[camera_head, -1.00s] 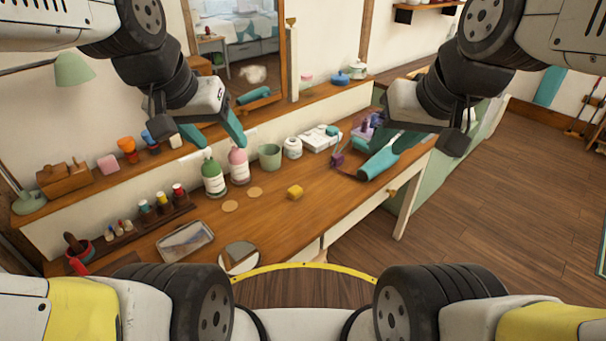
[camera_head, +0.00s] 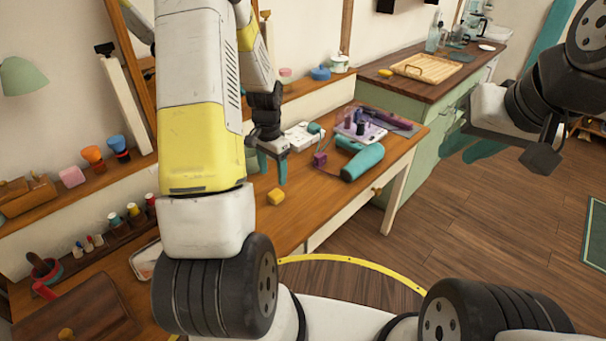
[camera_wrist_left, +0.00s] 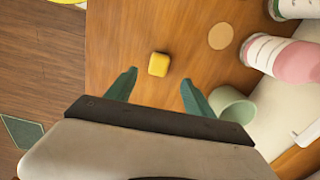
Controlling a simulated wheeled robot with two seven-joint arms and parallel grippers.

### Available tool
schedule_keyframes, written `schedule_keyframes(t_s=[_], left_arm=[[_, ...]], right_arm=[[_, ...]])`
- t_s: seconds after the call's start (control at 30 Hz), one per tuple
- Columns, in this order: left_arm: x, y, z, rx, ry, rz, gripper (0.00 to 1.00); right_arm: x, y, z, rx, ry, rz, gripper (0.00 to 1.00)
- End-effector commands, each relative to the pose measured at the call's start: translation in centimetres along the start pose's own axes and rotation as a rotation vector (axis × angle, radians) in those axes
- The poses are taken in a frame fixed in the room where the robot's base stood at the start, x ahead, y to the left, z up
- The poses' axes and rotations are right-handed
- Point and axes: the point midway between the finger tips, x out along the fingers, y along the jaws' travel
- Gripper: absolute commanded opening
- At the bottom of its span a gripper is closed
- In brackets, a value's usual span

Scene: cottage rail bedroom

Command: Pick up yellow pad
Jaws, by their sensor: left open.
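The yellow pad (camera_head: 276,197), a small rounded block, lies on the wooden desk near its front edge. In the left wrist view the pad (camera_wrist_left: 158,64) lies just beyond the fingertips, roughly midway between them and apart from both. My left gripper (camera_head: 270,170) points down over the desk, open and empty, just behind the pad in the head view. Its two teal fingers (camera_wrist_left: 158,90) stand wide apart in the wrist view. My right gripper (camera_head: 472,150) is open and empty, away to the right in front of the green cabinet.
A teal hairdryer (camera_head: 362,162) and a purple tray (camera_head: 372,134) lie right of the gripper. Bare desk surrounds the pad.

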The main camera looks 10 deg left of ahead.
Motion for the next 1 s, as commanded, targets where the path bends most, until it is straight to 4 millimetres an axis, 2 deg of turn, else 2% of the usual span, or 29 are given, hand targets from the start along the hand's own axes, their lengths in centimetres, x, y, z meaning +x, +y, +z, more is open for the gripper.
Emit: schedule_keyframes(t_s=[0.7, 1.0], left_arm=[[8.7, -0.2, 0.3, 0.013, -0.016, 0.006, 0.62], [9.1, -0.2, 0.3, 0.013, -0.013, 0.004, 0.60]], right_arm=[[0.0, 0.0, 0.0, 0.000, 0.000, 0.000, 0.28], [0.0, 0.0, 0.0, 0.000, 0.000, 0.000, 0.28]])
